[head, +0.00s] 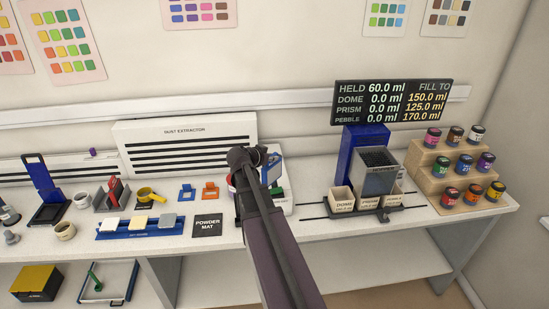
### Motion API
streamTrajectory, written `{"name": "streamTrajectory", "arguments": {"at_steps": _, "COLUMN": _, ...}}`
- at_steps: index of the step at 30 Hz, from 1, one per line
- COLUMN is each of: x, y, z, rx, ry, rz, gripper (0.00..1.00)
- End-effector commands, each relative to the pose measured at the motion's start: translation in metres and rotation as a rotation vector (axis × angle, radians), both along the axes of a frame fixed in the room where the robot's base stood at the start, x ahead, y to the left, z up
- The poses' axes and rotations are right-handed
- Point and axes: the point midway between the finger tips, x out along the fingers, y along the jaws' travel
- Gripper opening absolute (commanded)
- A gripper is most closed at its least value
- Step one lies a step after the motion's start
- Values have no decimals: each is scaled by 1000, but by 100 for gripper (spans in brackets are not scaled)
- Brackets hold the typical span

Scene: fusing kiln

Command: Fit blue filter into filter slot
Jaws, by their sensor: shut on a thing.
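My gripper (262,162) is in the middle of the head view, above the worktop and in front of the dust extraction unit. My arm covers much of it. It is shut on a blue piece, seemingly the blue filter (272,171), held tilted at the gripper's right side. Below and behind it is a low white unit (285,207) with a green part; my arm and gripper hide most of this unit. I cannot make out the filter slot, nor whether the filter touches the unit.
The dust extraction panel (183,143) stands behind. Left of my arm are the powder mat (207,227), a small blue piece (187,191) and an orange one (210,189). To the right are a hopper (377,173) with labelled cups, a display (391,102) and stepped jars (462,168).

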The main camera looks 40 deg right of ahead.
Motion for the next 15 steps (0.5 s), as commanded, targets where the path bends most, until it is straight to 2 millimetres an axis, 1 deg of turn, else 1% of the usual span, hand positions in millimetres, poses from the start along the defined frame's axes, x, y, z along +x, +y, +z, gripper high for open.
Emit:
{"name": "streamTrajectory", "arguments": {"at_steps": 1, "x": 11, "y": -10, "z": -2, "rx": 0, "ry": 1, "rz": -2, "gripper": 0}}
{"name": "streamTrajectory", "arguments": {"at_steps": 6, "x": 29, "y": -29, "z": -4, "rx": 0, "ry": 0, "rz": -1, "gripper": 0}}
{"name": "streamTrajectory", "arguments": {"at_steps": 10, "x": 37, "y": -38, "z": -5, "rx": -1, "ry": 0, "rz": 0, "gripper": 0}}
{"name": "streamTrajectory", "arguments": {"at_steps": 15, "x": 38, "y": -40, "z": -5, "rx": -1, "ry": 1, "rz": 0, "gripper": 0}}
